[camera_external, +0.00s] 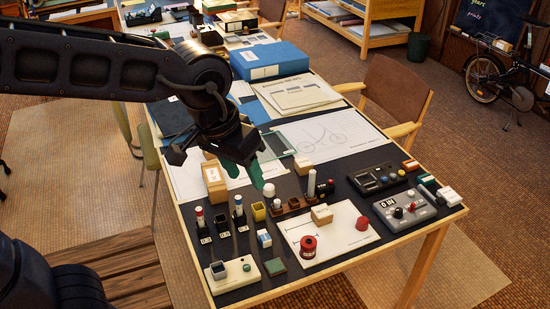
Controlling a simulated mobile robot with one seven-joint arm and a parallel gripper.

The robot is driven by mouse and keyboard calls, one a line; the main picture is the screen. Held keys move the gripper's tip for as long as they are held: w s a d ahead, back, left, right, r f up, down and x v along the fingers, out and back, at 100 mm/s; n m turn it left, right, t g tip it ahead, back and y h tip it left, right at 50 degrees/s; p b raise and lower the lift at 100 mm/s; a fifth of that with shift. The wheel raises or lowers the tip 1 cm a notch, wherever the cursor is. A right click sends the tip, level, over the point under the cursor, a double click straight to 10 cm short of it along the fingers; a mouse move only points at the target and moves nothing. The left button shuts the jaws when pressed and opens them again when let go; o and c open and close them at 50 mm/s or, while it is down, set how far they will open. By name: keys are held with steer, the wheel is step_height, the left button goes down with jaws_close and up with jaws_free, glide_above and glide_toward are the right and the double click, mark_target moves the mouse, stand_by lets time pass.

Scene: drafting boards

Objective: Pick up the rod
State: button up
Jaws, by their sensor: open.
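My gripper (213,150) hangs over the left-middle of the drafting table, above the papers, with dark, spread fingers and nothing visible between them.
Wooden blocks (214,182), small dark stands (221,224), a red spool (307,247) and a grey control box (404,209) crowd the mat. A blue box (270,61) lies farther back. A chair (394,92) stands at the right side.

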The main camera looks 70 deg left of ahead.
steer(key=w+a+f+n+g, duration=0.1)
steer(key=w+a+f+n, duration=0.35)
steer(key=w+a, duration=0.35)
steer(key=n+g, duration=0.2)
steer(key=n, duration=0.9)
glide_above(277, 202)
step_height(277, 202, down, 26)
steer(key=f, duration=0.5)
steer(key=shift+d+f, duration=0.2)
steer(key=shift+f, duration=0.1)
steer(key=shift+w+a+f, duration=0.1)
steer(key=shift+a+f, duration=0.05)
steer(key=shift+f, duration=1.15)
steer(key=shift+a+f, duration=0.1)
steer(key=shift+f, duration=1.15)
steer(key=shift+c, duration=0.5)
jaws_close()
